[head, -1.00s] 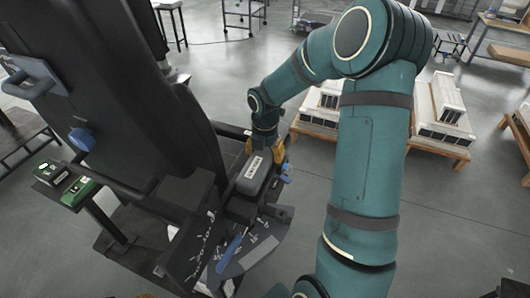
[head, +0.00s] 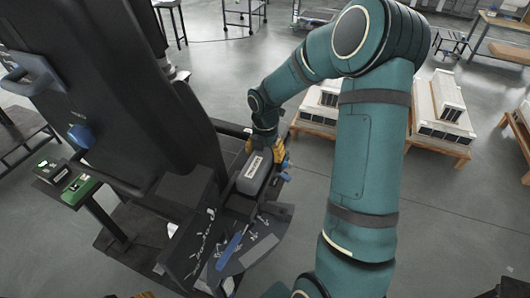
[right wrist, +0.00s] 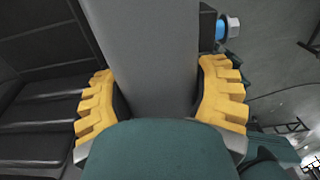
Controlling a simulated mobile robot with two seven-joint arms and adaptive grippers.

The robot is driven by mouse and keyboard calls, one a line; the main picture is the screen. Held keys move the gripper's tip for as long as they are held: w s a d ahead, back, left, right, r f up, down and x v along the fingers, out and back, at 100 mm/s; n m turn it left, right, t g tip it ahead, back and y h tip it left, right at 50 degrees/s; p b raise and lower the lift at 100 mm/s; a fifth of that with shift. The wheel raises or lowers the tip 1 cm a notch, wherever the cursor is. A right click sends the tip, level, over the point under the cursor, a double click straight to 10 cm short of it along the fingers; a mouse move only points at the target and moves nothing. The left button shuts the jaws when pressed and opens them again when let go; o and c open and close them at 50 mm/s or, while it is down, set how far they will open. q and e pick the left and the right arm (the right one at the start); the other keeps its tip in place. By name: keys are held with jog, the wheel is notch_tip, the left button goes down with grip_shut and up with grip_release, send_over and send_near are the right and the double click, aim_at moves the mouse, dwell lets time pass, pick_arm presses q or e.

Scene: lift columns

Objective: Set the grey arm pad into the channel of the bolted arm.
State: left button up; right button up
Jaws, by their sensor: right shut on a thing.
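The grey arm pad (head: 255,174) is a long rounded block with a white label, seen over the dark bolted arm (head: 240,207) at the side of the big black seat. My right gripper (head: 266,148) is shut on the far part of the pad, its yellow fingers on either side. In the right wrist view the pad (right wrist: 153,60) runs between the two yellow fingers (right wrist: 162,100). The pad covers the channel beneath it, so I cannot tell whether it touches the channel.
The black seat back (head: 120,90) rises left of the pad. A blue-handled tool (head: 229,250) lies on the dark marked surface in front. A green box (head: 80,190) sits on a stand at left. White units on pallets (head: 440,115) stand at right, with open floor between.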

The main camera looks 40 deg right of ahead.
jog(key=shift+f, duration=0.4)
jog(key=shift+f, duration=0.1)
dwell(1.0)
jog(key=o, duration=1.4)
jog(key=shift+r+p, duration=0.95)
jog(key=shift+r, duration=0.1)
jog(key=shift+r+p, duration=2.1)
jog(key=shift+r, duration=0.35)
